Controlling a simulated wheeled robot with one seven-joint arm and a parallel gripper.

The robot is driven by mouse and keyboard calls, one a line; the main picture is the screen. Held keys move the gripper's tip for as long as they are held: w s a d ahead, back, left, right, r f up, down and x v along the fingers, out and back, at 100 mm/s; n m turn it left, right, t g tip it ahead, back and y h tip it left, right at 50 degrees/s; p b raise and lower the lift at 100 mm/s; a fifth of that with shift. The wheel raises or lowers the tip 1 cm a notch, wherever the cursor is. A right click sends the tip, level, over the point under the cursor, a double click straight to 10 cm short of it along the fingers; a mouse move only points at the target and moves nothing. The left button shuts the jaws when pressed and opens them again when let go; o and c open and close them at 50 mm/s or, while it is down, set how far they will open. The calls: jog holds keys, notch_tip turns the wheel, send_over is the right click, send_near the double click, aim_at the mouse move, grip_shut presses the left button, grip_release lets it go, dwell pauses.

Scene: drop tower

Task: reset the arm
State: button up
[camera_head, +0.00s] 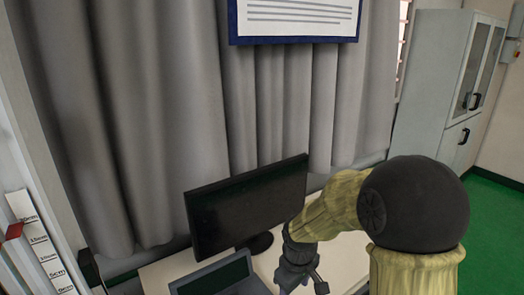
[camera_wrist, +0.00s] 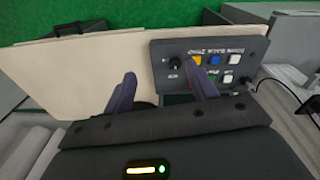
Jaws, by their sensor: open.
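My arm reaches from the right over a pale desk (camera_head: 345,258) in the head view. My gripper (camera_head: 302,278) is at the lower middle there, right of a dark box with a screen (camera_head: 215,277). In the wrist view my gripper (camera_wrist: 160,90) shows two dark fingers spread apart with nothing held between them. Beyond the fingers is a dark control panel (camera_wrist: 240,49) with coloured and white buttons, a black knob (camera_wrist: 175,64) and upside-down lettering. The right finger overlaps the panel and hides part of it. I cannot tell whether it touches.
A black monitor (camera_head: 247,207) stands on the desk behind my gripper. Grey curtains (camera_head: 130,110) hang behind it. A tower with a marked scale (camera_head: 42,245) stands at the far left. A grey cabinet (camera_head: 435,75) is at the back right, with green floor (camera_head: 490,230) in front.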

jog(key=s+d+r+m+t, duration=0.1)
jog(key=s+d+r+m, duration=0.1)
jog(key=s+d+m, duration=0.5)
jog(key=s+m, duration=0.1)
jog(key=s, duration=0.2)
jog(key=shift+s+r+t, duration=0.2)
jog(key=shift+s+t, duration=0.1)
jog(key=shift+s, duration=0.05)
dwell(1.9)
